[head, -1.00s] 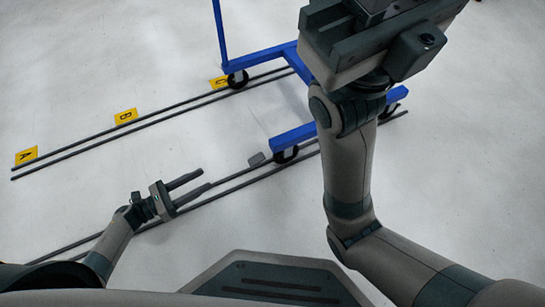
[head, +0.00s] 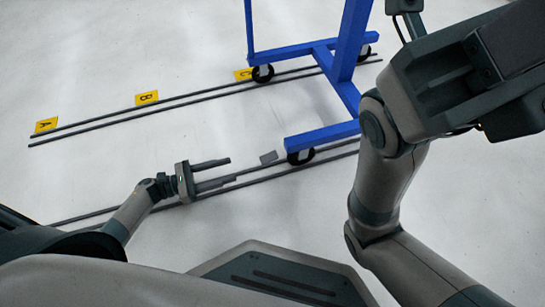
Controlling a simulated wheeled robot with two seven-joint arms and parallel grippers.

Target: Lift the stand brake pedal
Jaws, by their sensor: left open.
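The blue wheeled stand (head: 325,137) is right of centre in the head view, its wheels by the dark floor rails. A small grey brake pedal (head: 268,157) sticks out to the left of the stand's near wheel (head: 300,157). My left gripper (head: 226,171) is open and empty, low over the near rails. Its two fingers point right toward the pedal, with a gap between fingertips and pedal. My right arm (head: 395,170) rises at the right and hides part of the stand's right side. I cannot make out the right gripper's fingers.
Two pairs of dark rails (head: 110,122) run across the pale floor. Yellow markers A (head: 46,125), B (head: 147,98) and C (head: 242,74) lie along the far pair. The floor between the rail pairs is clear on the left.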

